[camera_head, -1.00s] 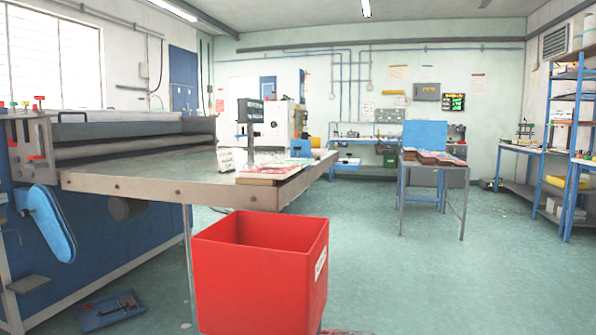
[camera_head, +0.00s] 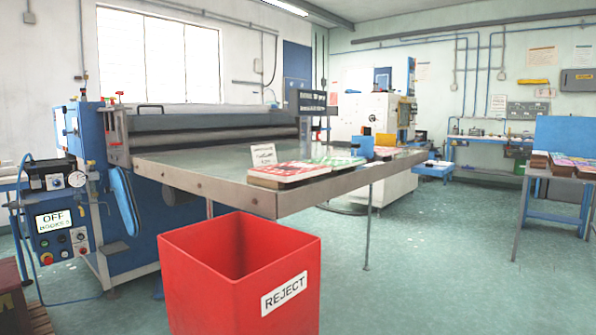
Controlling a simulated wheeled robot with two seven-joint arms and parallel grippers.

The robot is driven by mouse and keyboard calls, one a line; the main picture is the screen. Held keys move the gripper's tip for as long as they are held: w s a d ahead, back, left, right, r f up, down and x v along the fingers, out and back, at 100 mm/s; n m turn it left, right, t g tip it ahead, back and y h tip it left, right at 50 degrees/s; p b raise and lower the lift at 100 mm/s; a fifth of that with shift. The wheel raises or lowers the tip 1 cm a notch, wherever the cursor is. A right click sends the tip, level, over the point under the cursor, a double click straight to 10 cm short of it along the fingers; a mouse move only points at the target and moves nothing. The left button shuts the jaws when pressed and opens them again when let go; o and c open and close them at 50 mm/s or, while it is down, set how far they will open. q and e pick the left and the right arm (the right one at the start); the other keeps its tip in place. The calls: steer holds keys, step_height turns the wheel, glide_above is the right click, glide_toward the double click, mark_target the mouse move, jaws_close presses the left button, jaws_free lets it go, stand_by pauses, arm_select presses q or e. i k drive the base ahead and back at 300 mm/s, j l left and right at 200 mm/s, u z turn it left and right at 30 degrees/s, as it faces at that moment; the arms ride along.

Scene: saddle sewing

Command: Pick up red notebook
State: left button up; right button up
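A red-covered notebook (camera_head: 288,171) lies flat at the near edge of the machine's metal table (camera_head: 215,190), toward its right part. A green-covered notebook (camera_head: 335,161) lies just behind and to the right of it. Neither of my grippers shows in the head view, and nothing is seen touching the notebooks.
A red bin marked REJECT (camera_head: 240,275) stands on the floor in front of the table. A small white sign (camera_head: 263,154) stands behind the red notebook. A blue table (camera_head: 560,180) with stacked notebooks is at the right. Floor between is clear.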

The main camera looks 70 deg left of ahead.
mark_target(292, 171)
steer(key=i+u, duration=0.8)
steer(key=i, duration=0.85)
steer(key=i+l, duration=0.15)
steer(key=i, duration=0.5)
steer(key=j+u, duration=0.05)
